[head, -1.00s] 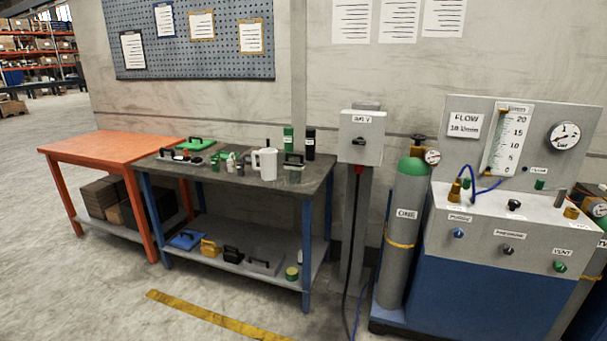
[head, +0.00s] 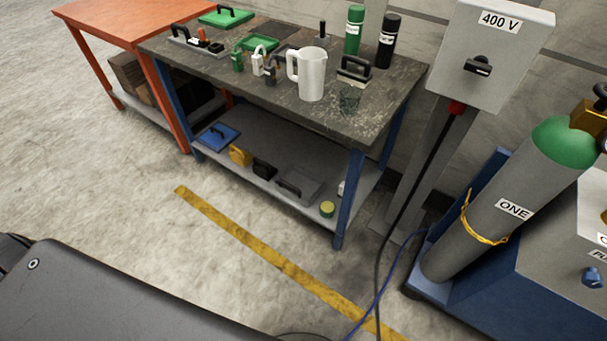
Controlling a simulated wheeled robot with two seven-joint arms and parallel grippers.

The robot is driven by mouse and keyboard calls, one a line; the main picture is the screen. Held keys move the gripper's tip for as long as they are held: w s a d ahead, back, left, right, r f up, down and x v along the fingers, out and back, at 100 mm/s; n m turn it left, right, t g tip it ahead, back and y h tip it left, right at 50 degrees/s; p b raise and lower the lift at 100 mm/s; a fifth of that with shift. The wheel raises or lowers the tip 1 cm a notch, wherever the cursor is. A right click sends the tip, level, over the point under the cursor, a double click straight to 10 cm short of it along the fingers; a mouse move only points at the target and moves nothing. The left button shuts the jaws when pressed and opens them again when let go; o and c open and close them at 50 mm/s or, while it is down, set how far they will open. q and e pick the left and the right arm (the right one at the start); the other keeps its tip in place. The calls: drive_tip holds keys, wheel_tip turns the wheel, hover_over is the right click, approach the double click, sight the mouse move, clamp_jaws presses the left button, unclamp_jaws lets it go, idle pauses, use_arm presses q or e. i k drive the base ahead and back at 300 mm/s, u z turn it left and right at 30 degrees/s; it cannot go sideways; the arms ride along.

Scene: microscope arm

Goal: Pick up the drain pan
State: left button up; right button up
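Nothing in view is labelled as the drain pan, and I cannot tell which piece it is. A shallow green tray (head: 259,44) and a grey holder (head: 185,42) lie on the dark bench top. Neither of my grippers is in view.
The dark bench (head: 300,119) also bears a white jug (head: 313,75), padlocks, and green and black bottles. A power box (head: 490,50) and gas cylinder (head: 480,210) stand right. A cable and hose cross the floor there. Floor before the bench is clear, with a yellow line (head: 255,250).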

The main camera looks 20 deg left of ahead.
sight(296, 183)
drive_tip(key=u, duration=2)
drive_tip(key=i, duration=2.55)
drive_tip(key=z, duration=1.9)
